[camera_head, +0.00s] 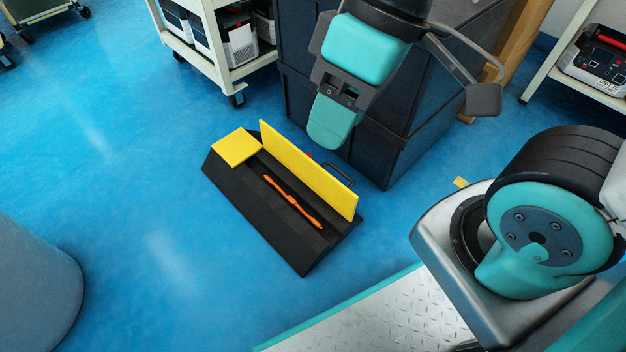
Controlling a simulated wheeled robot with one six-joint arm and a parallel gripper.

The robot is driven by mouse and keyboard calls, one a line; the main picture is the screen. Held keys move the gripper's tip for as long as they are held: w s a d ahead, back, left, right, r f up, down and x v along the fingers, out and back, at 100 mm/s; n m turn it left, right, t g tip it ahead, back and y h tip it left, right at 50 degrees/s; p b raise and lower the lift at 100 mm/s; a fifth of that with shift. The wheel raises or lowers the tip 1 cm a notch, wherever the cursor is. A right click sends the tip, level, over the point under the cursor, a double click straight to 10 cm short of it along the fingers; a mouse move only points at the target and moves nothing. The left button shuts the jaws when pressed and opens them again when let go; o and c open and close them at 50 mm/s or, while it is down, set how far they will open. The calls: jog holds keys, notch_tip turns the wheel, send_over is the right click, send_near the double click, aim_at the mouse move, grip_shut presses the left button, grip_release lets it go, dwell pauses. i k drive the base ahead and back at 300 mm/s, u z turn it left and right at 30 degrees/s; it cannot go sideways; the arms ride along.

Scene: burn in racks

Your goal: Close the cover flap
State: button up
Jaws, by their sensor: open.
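A black cable ramp (265,222) lies on the blue floor in the head view. Its long yellow cover flap (310,172) stands up on edge along the far side of the channel, open. A shorter yellow plate (237,147) lies flat at the ramp's left end. An orange cable (292,203) lies in the open channel. My gripper (335,122) hangs above and beyond the flap in the picture, apart from it. It is open and holds nothing that I can see; its fingers overlap in this view.
Black stacked crates (400,135) stand behind my gripper. A dark handle (340,174) shows behind the flap. A white cart (222,70) is at upper left, a shelf (590,85) at upper right, a grey rounded object (35,290) at lower left. Floor left of the ramp is clear.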

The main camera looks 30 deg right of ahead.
aim_at(339, 197)
jog(key=z, duration=2.35)
jog(key=i, duration=2.35)
jog(key=u, duration=3.95)
